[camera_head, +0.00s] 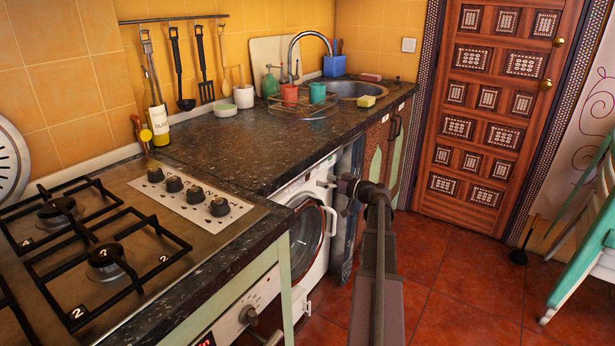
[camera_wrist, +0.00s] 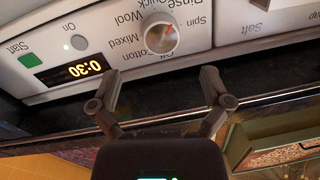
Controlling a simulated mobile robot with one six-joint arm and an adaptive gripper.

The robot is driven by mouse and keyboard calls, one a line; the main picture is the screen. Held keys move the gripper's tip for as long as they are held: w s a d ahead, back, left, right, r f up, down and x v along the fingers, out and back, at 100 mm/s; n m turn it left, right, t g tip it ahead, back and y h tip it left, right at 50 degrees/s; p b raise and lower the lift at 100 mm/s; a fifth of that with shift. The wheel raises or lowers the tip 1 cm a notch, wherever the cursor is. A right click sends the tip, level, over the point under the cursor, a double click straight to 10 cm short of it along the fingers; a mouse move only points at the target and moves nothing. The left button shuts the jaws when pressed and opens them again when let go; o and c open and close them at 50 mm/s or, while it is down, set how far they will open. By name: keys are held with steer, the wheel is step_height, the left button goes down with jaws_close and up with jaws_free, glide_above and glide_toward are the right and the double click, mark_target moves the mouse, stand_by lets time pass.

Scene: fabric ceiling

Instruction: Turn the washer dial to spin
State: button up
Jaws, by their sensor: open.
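The white washing machine (camera_head: 312,215) stands under the dark counter, its round door facing the floor space. In the wrist view its control panel (camera_wrist: 105,50) appears upside down. The round silver dial (camera_wrist: 160,35) is ringed by labels including Off, Cotton, Mixed, Wool, Quick, Rinse and Spin. Which label the dial points at is not clear to me. My gripper (camera_wrist: 160,88) is open and empty, its fingers spread either side below the dial in the picture, apart from it. In the head view my gripper (camera_head: 330,184) is at the washer's upper front, and the dial cannot be made out.
The dark counter edge (camera_head: 270,190) overhangs the washer. The stove (camera_head: 110,250) is at left. Red floor (camera_head: 450,270) is open at right, before a green chair (camera_head: 590,235).

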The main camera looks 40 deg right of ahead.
mark_target(308, 175)
steer(key=shift+x, duration=3.3)
steer(key=c, duration=1.2)
